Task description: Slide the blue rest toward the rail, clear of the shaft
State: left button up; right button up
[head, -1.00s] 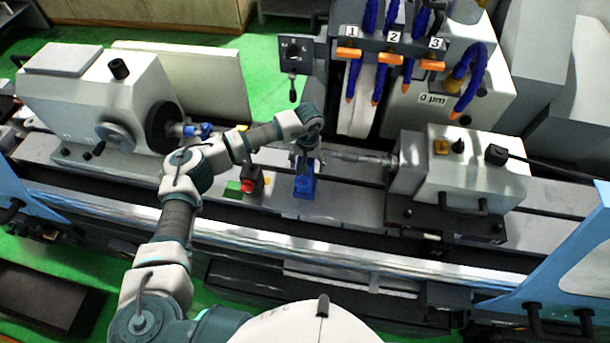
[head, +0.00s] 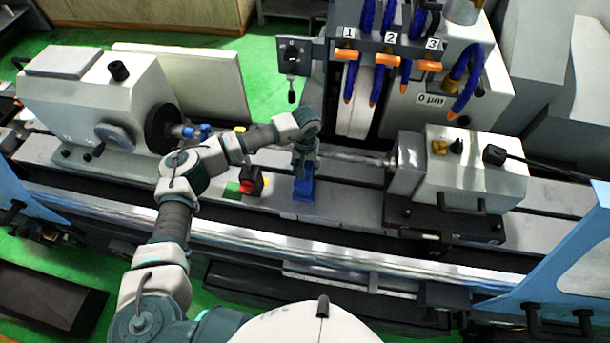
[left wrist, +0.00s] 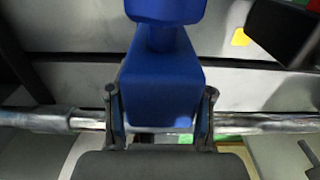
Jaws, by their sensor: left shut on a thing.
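The blue rest (head: 304,190) stands on the machine bed near the middle of the head view. It fills the centre of the left wrist view (left wrist: 160,75). My left gripper (head: 305,163) is shut on the rest, with one finger on each side of it (left wrist: 160,95). The shaft (head: 350,155) is a bright metal rod reaching from the gripper to the right-hand block. In the left wrist view the shaft (left wrist: 265,122) shows on both sides of the rest; the part between is hidden. The silver rail (head: 240,234) runs along the front of the bed. My right gripper is out of view.
A red and black button box (head: 252,182) stands left of the rest. The headstock (head: 95,105) is at left and the tailstock (head: 470,175) at right. Orange-tipped blue hoses (head: 380,75) hang behind. The bed strip before the rest looks clear.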

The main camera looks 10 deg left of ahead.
aim_at(302, 180)
pick_arm(q)
jog(key=shift+s+d+f, duration=0.1)
jog(key=shift+s+d, duration=0.05)
jog(key=shift+s, duration=1.05)
jog(key=shift+s+d+f, duration=0.1)
jog(key=shift+s+d, duration=0.05)
jog(key=shift+s, duration=1)
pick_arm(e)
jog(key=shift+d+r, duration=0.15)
pick_arm(q)
jog(key=shift+a+b, duration=0.1)
jog(key=shift+b, duration=0.2)
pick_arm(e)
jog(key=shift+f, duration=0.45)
pick_arm(q)
jog(key=o, duration=1.4)
jog(key=shift+a, duration=0.1)
jog(key=shift+c, duration=0.2)
jog(key=shift+a+r, duration=0.1)
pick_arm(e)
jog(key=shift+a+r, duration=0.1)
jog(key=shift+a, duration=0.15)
